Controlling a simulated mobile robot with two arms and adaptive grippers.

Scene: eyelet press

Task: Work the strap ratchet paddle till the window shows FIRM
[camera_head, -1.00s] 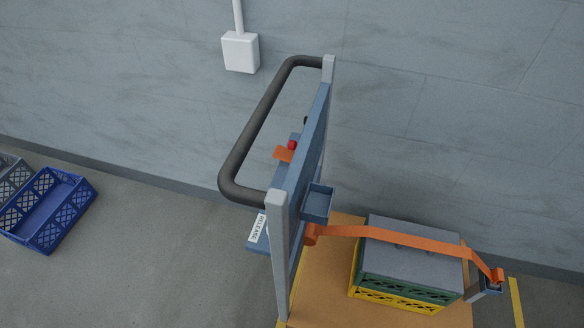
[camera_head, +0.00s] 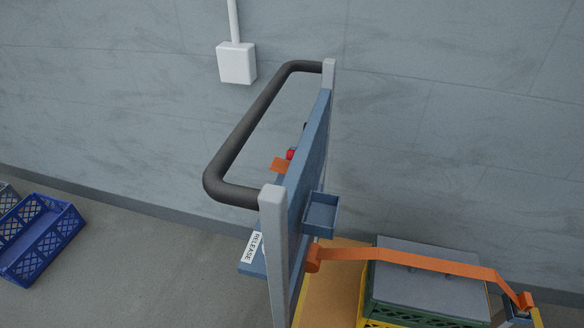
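The orange strap (camera_head: 410,259) runs from an orange fitting (camera_head: 313,258) on the cart's blue panel, over the grey lid of the crate stack, to an anchor (camera_head: 524,302) at the lower right. An orange tab (camera_head: 280,165), perhaps the ratchet paddle, sticks out from the panel's left side beside a small red knob (camera_head: 291,154). A white RELEASE label (camera_head: 254,247) sits on a blue ledge low on that side. The panel is seen nearly edge-on, and no window reading is visible. Neither of my grippers is in view.
A black handle (camera_head: 240,140) loops out left from the cart's grey post (camera_head: 274,240). Crates with a grey lid (camera_head: 425,280) stand on the cart deck (camera_head: 328,290). A blue crate (camera_head: 40,238) lies on the open floor at left. A grey wall stands behind.

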